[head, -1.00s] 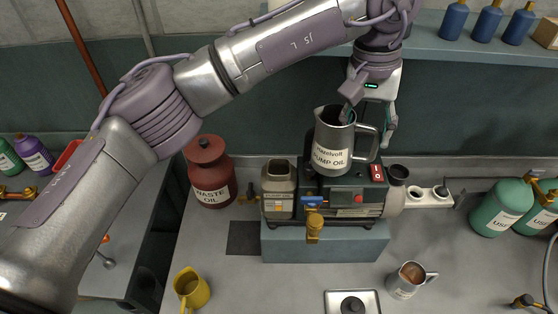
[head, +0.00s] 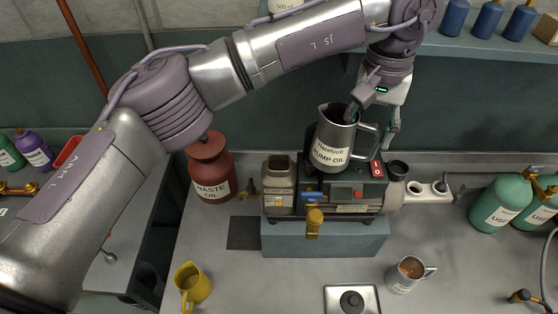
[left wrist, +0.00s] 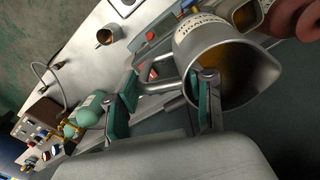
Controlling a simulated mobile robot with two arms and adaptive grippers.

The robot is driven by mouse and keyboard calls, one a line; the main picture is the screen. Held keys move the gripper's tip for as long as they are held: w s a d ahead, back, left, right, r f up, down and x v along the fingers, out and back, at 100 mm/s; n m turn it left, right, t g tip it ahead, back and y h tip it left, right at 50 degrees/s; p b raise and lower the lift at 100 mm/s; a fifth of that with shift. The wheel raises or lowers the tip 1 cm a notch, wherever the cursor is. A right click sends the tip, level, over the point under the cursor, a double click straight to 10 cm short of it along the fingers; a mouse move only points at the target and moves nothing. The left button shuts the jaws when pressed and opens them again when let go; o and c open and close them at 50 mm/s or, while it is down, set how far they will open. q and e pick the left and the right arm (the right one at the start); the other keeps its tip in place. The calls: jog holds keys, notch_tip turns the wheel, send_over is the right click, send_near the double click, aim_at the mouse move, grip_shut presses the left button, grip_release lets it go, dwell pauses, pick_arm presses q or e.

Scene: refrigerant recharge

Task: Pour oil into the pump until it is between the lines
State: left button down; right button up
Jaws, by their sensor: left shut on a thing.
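My left gripper (head: 375,118) is shut on the grey metal pump oil jug (head: 334,140). The jug is held above the pump (head: 345,193), right of the pump's open-topped oil case (head: 279,187), and leans slightly left. In the left wrist view, the jug (left wrist: 222,62) is open towards the camera with amber oil inside, and the fingers (left wrist: 165,92) are at its handle side. The oil case shows past the jug rim. I cannot make out the oil level or lines in the case. No stream of oil is visible. My right gripper is not in view.
The pump stands on a blue-grey block (head: 320,242). A red waste oil can (head: 209,175) is to its left. A yellow jug (head: 192,286), a metal cup of brown liquid (head: 408,272) and a metal plate (head: 335,301) are in front. Green cylinders (head: 494,205) stand right.

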pick_arm(q)
jog(key=shift+r, duration=0.1)
dwell(0.4)
notch_tip(320, 180, up, 6)
jog(key=p, duration=0.4)
dwell(0.3)
